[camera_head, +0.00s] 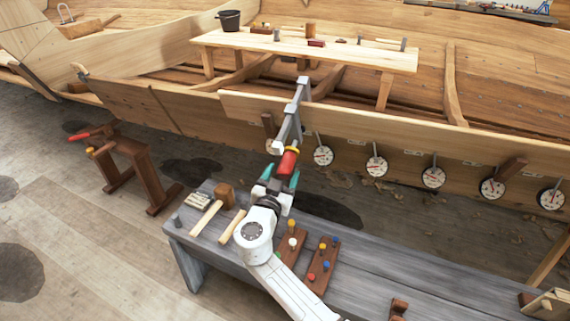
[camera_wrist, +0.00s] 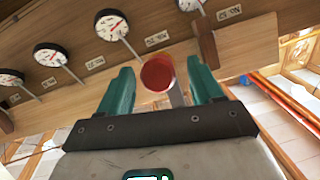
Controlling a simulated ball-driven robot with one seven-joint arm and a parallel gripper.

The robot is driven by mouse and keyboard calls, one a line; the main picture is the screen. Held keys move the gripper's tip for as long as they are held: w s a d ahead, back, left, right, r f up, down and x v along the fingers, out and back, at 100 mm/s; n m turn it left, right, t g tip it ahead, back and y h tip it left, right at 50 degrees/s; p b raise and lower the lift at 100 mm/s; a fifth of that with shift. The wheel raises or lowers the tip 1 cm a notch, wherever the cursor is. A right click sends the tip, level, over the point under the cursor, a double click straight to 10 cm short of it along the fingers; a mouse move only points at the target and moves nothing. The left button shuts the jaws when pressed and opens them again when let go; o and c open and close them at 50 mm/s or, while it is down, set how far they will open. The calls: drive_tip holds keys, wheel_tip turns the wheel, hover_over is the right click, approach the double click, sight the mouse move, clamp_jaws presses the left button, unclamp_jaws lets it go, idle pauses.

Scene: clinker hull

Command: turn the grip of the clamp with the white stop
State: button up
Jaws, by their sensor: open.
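A grey clamp (camera_head: 299,103) sits on the edge of the hull planking, with a red grip (camera_head: 288,161) pointing down toward my arm. A yellow band shows at the upper end of the grip, and a small whitish part lies beside it; I cannot tell for sure whether that is the white stop. My gripper (camera_head: 281,176) is open just below the grip, its teal fingers on either side of the grip's line. In the wrist view the round red grip end (camera_wrist: 157,73) lies between the two fingertips, apart from both.
Below my arm a grey bench (camera_head: 390,259) holds mallets (camera_head: 223,195) and boards with coloured pegs (camera_head: 320,265). Round dials (camera_head: 376,166) line the hull to the right. A brown sawhorse (camera_head: 135,154) with a red-handled tool stands left. A plank table (camera_head: 330,54) stands behind the clamp.

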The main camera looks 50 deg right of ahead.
sight(287, 167)
drive_tip(key=shift+x, duration=2.1)
drive_tip(key=shift+s, duration=0.1)
drive_tip(key=c, duration=1)
drive_tip(key=shift+o, duration=0.2)
drive_tip(key=shift+f, duration=0.1)
